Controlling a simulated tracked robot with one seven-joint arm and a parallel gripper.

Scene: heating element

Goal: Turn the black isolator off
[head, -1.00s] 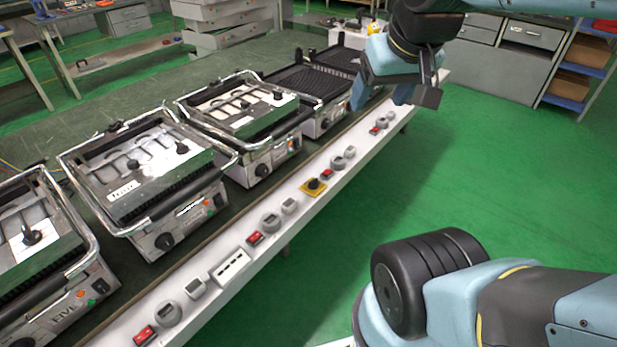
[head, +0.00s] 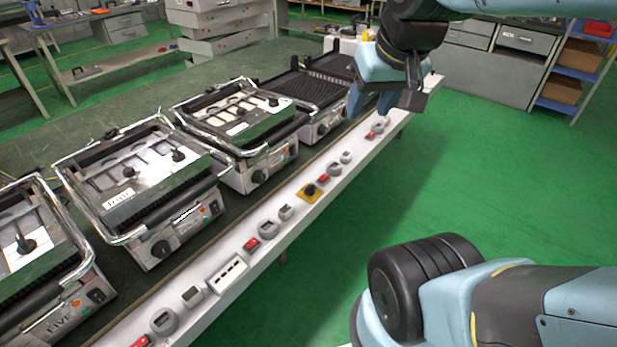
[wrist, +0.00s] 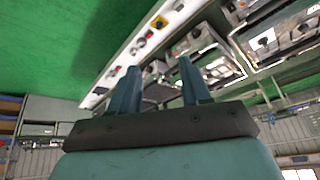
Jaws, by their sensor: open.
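The black isolator (head: 310,190) is a black rotary knob on a yellow square plate, on the white front rail (head: 205,312) of the bench. In the wrist view the yellow plate with its dark knob (wrist: 159,22) shows near the top middle, beyond the fingertips. My gripper (head: 368,104) hangs near the far end of the rail, above and beyond the isolator. Its two fingers (wrist: 158,66) are apart with nothing between them, and they do not touch the isolator. The exact angle of the knob is too small to tell.
Several contact grills (head: 145,185) stand on the bench behind the rail. Red rocker switches (head: 251,244) and grey sockets (head: 268,229) line the rail on both sides of the isolator. The green floor (head: 480,180) right of the rail is clear.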

